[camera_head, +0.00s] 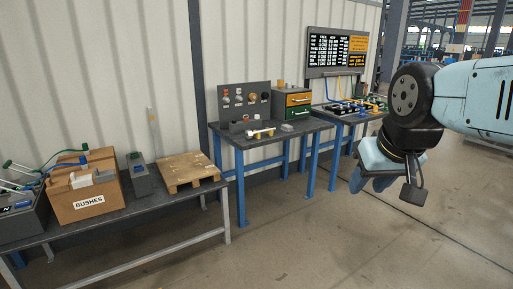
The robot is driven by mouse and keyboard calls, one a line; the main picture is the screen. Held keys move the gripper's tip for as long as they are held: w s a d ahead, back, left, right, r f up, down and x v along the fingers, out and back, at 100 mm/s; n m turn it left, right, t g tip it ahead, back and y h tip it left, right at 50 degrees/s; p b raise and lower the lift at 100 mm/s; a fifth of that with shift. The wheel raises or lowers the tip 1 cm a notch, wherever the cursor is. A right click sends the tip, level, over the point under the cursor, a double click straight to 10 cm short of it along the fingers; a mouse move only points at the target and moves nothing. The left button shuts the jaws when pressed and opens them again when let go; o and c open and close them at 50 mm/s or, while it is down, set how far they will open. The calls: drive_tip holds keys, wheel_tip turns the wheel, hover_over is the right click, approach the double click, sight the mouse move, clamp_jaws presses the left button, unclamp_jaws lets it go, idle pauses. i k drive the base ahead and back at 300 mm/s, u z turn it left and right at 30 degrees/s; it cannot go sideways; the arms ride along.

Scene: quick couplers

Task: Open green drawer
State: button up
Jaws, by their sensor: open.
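A small grey drawer cabinet (279,106) stands at the back right of the middle blue-legged table (268,138). Its upper drawer is orange (298,99). Its lower drawer is green (299,111), with a pale handle on the front, and looks closed. My gripper (400,193) hangs from my light blue arm at the right, in the air over the floor, well apart from the cabinet and nearer the camera. Its jaws are open, with nothing seen between them; part of it is hidden behind its own wrist.
A control panel (245,99) stands left of the cabinet, and a pale cylindrical part (259,132) lies before it. A bench at left holds a box marked BUSHES (88,196) and a wooden pallet (187,171). A further table with couplers (356,107) stands behind. The floor before the tables is clear.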

sight(296, 111)
drive_tip(key=i, duration=1.25)
drive_tip(key=z, duration=0.25)
drive_tip(key=i, duration=1.35)
drive_tip(key=z, duration=0.4)
drive_tip(key=i, duration=1.1)
drive_tip(key=z, duration=0.1)
